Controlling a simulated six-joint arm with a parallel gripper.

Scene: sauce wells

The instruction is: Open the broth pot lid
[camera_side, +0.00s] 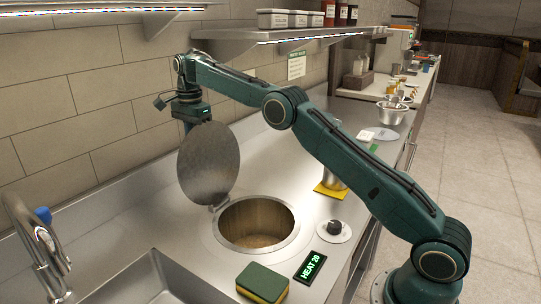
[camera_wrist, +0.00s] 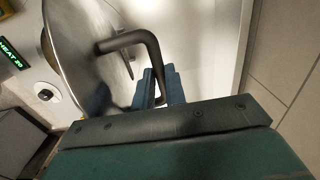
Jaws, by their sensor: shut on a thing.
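The broth pot lid (camera_side: 208,163) is a round grey metal disc, raised and standing steeply on its hinge at the rim of the pot (camera_side: 256,216). The pot is a round well set in the counter; its mouth is uncovered and its tan inside shows. In the wrist view the lid (camera_wrist: 75,60) appears nearly edge-on at the left, with a dark bent bar handle (camera_wrist: 133,38) on its outer face. My gripper (camera_wrist: 158,85) is shut on the handle, with blue fingers around its end. In the side view the lid hides my fingertips.
A heat display (camera_side: 310,267) reading "HEAT 20" and a knob (camera_side: 334,228) lie right of the pot. A green-yellow sponge (camera_side: 262,283), sink (camera_side: 155,283) and faucet (camera_side: 35,240) are in front. The tiled wall (camera_side: 100,110) and shelf (camera_side: 270,42) stand close behind my arm.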

